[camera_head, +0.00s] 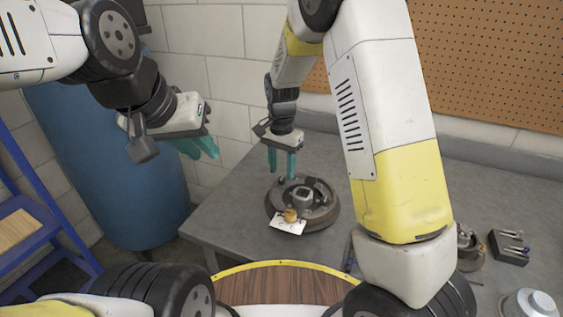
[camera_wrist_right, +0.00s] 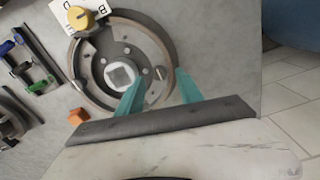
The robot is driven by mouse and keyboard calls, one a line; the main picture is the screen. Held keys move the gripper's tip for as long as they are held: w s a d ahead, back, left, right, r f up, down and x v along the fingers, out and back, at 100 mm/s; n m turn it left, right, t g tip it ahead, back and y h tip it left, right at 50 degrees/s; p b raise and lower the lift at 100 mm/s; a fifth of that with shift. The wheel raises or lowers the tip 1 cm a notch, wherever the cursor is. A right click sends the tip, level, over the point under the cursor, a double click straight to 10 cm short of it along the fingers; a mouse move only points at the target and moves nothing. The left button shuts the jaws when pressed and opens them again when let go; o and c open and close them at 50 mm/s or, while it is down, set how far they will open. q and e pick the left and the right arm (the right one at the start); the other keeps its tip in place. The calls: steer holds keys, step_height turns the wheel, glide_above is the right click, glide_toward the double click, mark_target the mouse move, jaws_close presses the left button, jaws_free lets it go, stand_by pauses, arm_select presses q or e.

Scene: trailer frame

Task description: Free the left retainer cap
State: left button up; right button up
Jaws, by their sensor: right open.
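A round brake assembly (camera_head: 325,214) with a dark curved shoe and a pale square hub lies on the grey bench; the right wrist view shows it from above (camera_wrist_right: 91,92). Small round fittings sit on its plate, but I cannot single out the left retainer cap. My right gripper (camera_head: 281,174) points down above its far left side, open and empty. In the right wrist view its teal fingers (camera_wrist_right: 158,78) straddle the rim area beside the hub; contact cannot be told. My left gripper (camera_head: 200,148) hangs off the bench to the left, with no object visible in it.
A yellow knob (camera_head: 290,215) and white lettered card (camera_head: 285,226) are at the assembly's near edge. An orange block (camera_wrist_right: 77,116) and tools (camera_wrist_right: 37,60) lie beside it. A blue barrel (camera_head: 140,190) stands left of the bench. My right arm crosses the bench's middle.

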mark_target(282, 181)
steer(key=shift+f, duration=1.3)
jaws_close()
